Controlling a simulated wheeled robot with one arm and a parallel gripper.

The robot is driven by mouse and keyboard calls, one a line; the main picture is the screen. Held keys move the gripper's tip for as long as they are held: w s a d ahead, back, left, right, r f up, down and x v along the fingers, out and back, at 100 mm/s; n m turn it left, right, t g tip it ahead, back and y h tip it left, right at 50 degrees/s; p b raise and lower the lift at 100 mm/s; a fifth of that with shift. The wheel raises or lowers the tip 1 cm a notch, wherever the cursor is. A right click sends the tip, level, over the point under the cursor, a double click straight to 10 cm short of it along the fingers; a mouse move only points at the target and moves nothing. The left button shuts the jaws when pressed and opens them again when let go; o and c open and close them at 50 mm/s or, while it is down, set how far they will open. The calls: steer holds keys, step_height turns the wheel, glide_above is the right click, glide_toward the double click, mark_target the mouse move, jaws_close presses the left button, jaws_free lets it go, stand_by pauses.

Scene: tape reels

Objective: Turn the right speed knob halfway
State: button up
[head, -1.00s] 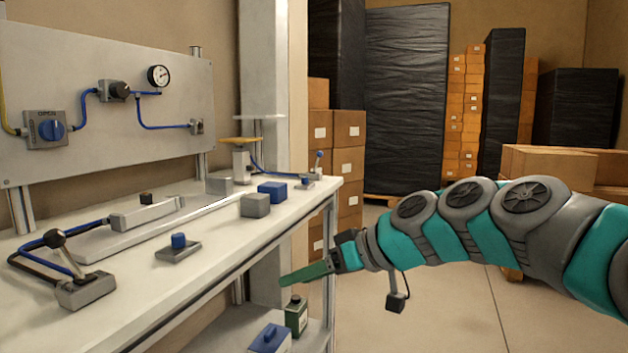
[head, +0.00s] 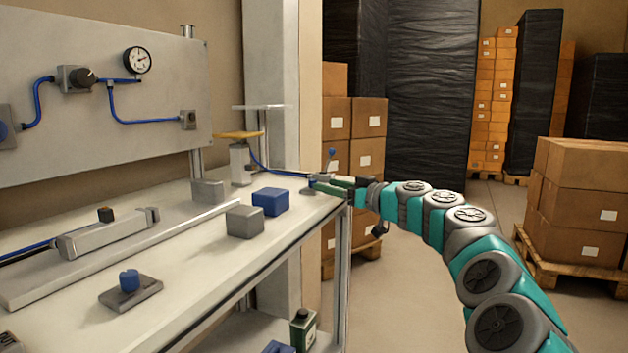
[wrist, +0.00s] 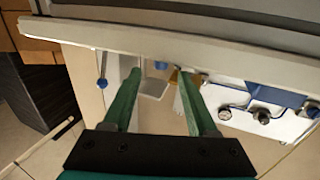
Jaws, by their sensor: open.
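No knob is labelled as a speed knob, so I cannot tell which one is the right speed knob. A black round knob (head: 84,77) is on the wall panel, left of the gauge. A blue knob (head: 130,280) stands on a grey plate on the bench. A blue-tipped lever (head: 332,154) rises at the bench's far right end. My gripper (head: 335,186) is by that end, close to the lever's base; touching or apart is unclear. In the wrist view the green fingers (wrist: 163,80) are spread apart, with nothing visible held between them.
The white bench (head: 215,275) carries a grey block (head: 245,221), a blue block (head: 271,201) and a silver cylinder (head: 105,235). A yellow-topped fixture (head: 240,165) stands behind. Stacked cartons (head: 590,200) on a pallet stand at right. The floor beside the bench is open.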

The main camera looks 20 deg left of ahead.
mark_target(313, 180)
steer(key=shift+w+a+r, duration=0.15)
steer(key=shift+w+a, duration=0.05)
steer(key=shift+a, duration=0.35)
steer(key=shift+p+x, duration=0.4)
steer(key=shift+x, duration=0.4)
steer(key=shift+p+x, duration=0.6)
steer(key=shift+x, duration=1.05)
steer(key=shift+c, duration=0.3)
jaws_close()
